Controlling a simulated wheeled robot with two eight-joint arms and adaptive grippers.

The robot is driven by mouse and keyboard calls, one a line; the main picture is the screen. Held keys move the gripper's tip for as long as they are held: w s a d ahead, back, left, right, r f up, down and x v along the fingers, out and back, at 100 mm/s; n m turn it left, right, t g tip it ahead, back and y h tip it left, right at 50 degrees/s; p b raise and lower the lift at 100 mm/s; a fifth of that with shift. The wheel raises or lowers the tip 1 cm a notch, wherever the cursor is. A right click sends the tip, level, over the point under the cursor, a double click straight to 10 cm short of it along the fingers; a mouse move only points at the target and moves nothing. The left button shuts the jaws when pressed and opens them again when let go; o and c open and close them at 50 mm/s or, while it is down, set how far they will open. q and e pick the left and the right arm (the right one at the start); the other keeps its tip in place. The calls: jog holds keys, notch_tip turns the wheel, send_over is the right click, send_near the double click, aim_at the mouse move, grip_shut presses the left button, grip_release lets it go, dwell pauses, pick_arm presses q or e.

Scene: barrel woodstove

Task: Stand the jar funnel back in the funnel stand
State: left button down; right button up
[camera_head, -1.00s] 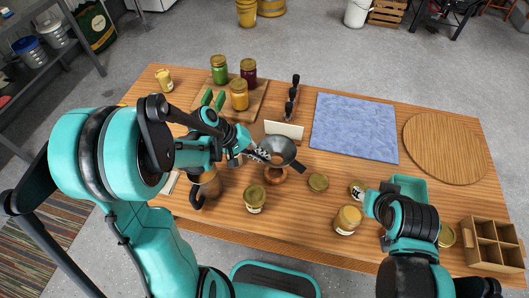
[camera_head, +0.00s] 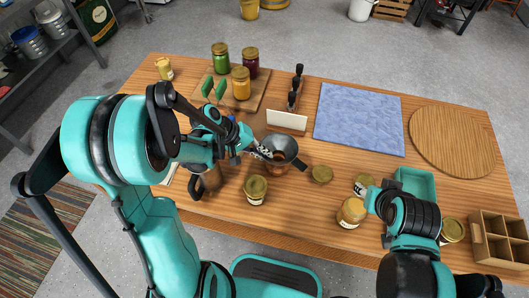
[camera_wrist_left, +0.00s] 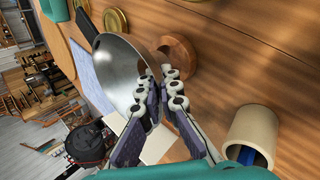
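The jar funnel (camera_head: 284,146) is a grey metal bowl with a dark handle; it also shows in the left wrist view (camera_wrist_left: 116,72). My left gripper (camera_head: 265,153) is at its left side. In the left wrist view the fingertips (camera_wrist_left: 159,80) are closed on the funnel's wall near the rim. The funnel stand, a brown wooden ring (camera_wrist_left: 181,50), is partly hidden behind the funnel. The funnel hangs over or right beside it; I cannot tell whether they touch. My right gripper is hidden by its own arm, near the honey-coloured jar (camera_head: 351,213).
A lidded jar (camera_head: 255,190) and a flat gold lid (camera_head: 321,174) are near the funnel. A white card holder (camera_head: 286,121) stands behind it. A metal pitcher (camera_head: 207,180) is beneath my left arm. The blue mat (camera_head: 359,119) is clear.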

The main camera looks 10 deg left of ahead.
pick_arm(q)
jog(key=shift+f, duration=0.4)
pick_arm(e)
jog(key=shift+f, duration=0.3)
pick_arm(q)
jog(key=shift+f+b, duration=0.25)
jog(key=shift+b, duration=0.2)
pick_arm(e)
jog(key=shift+f, duration=0.3)
jog(key=shift+f, duration=0.25)
dwell(0.3)
pick_arm(q)
jog(key=shift+f+b, duration=1.15)
jog(key=shift+b, duration=0.1)
pick_arm(e)
jog(key=shift+f, duration=1)
pick_arm(q)
jog(key=c, duration=1.6)
grip_release()
jog(key=shift+c, duration=0.2)
jog(key=shift+a+r, duration=0.1)
jog(key=shift+r, duration=0.05)
pick_arm(e)
jog(key=shift+r, duration=0.15)
